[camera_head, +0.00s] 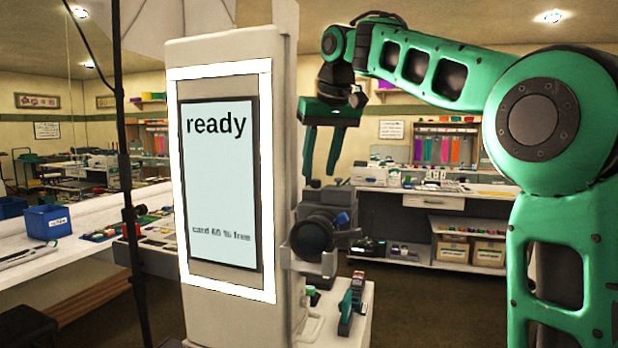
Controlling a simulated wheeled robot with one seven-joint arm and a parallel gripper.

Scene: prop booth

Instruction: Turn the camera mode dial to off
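A black camera (325,222) with a large round lens is mounted on the right side of a pale booth column (218,45). Its mode dial is too small to tell apart. A lit screen (218,180) on the column reads "ready" and "card 60 % free". My gripper (321,172), on my green arm, points down above the camera. Its two green fingers are apart with nothing between them. The fingertips look near the camera's top, but I cannot tell the exact gap.
A small pale stand (355,325) below the camera holds green and dark items. A thin black pole (127,190) stands left of the column. A white counter with a blue bin (48,221) is at left. A bench (435,199) with drawers and boxes stands behind at right.

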